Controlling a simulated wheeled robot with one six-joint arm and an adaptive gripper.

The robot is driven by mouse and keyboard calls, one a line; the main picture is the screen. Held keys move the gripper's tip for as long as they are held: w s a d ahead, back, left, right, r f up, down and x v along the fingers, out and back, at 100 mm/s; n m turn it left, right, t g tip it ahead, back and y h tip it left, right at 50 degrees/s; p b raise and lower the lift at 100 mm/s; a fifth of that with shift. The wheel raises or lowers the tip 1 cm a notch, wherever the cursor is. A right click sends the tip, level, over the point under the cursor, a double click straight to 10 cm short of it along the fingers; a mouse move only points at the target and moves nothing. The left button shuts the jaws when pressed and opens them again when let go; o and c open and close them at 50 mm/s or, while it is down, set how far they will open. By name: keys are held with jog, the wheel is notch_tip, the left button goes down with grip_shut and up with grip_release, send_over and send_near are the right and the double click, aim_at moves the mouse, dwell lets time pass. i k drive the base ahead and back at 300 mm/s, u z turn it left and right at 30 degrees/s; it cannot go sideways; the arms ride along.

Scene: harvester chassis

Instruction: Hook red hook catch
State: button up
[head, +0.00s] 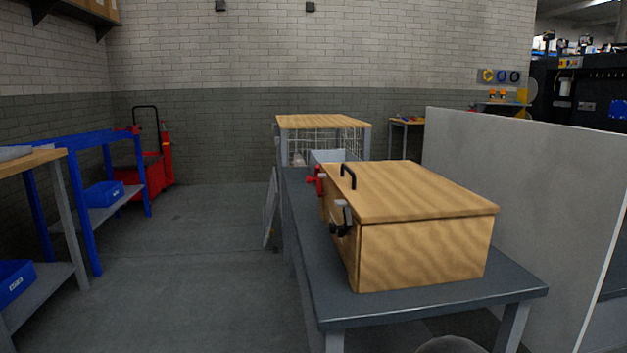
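A wooden box (420,250) with a wooden lid (415,190) sits on a dark grey table. The lid lies flat on the box and has a black handle (348,175) near its left edge. The red hook catch (317,181) is on the box's left side, towards the far end. A second catch, black and grey (341,220), is on the same side, nearer to me. The catches are small and seen edge-on, so I cannot tell whether the red one is hooked. My gripper is not in view.
The grey table (430,307) stands ahead, with a light partition panel (530,210) close on its right. Open floor (200,260) lies to its left. Blue shelving (105,190) and a red cart (150,172) stand further left. A wood-topped wire cage (325,122) stands behind the table.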

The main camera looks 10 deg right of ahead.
aim_at(319, 193)
jog(key=k, duration=0.6)
jog(key=u, duration=0.8)
jog(key=i, duration=1)
jog(key=u, duration=0.45)
jog(key=i, duration=1)
jog(key=z, duration=1.15)
jog(key=i, duration=0.8)
jog(key=z, duration=0.85)
